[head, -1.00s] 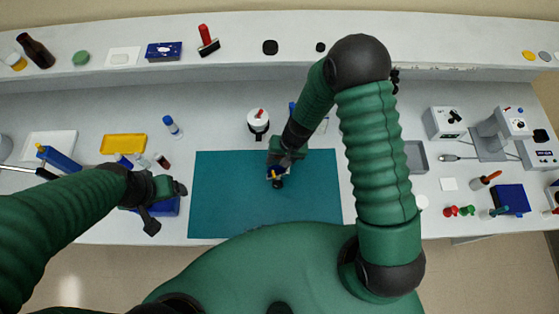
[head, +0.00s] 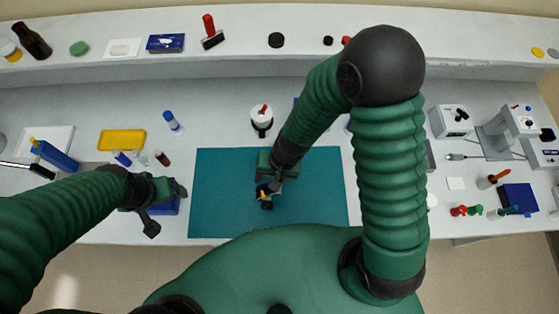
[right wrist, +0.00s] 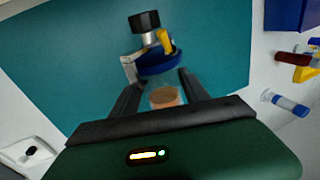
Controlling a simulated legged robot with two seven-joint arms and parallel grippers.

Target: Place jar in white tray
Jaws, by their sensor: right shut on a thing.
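The jar (right wrist: 164,92) is clear with brownish contents and a blue lid. Above the lid show a metal bracket, a yellow lever and a black knob. My right gripper (head: 266,192) is shut on the jar over the teal mat; its fingers flank the jar in the right wrist view (right wrist: 160,92). In the head view the arm partly hides it. The white tray (head: 64,133) lies at the far left of the bench. A blue piece with a yellow tip (head: 54,155) overlaps its front edge in the picture. My left gripper (head: 166,205) is open and empty near a blue block.
A yellow tray (head: 122,140), a blue-capped tube (head: 171,122) and several small vials stand between the white tray and the teal mat (head: 215,210). A white container (head: 262,117) stands behind the mat. The mat's left part is clear.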

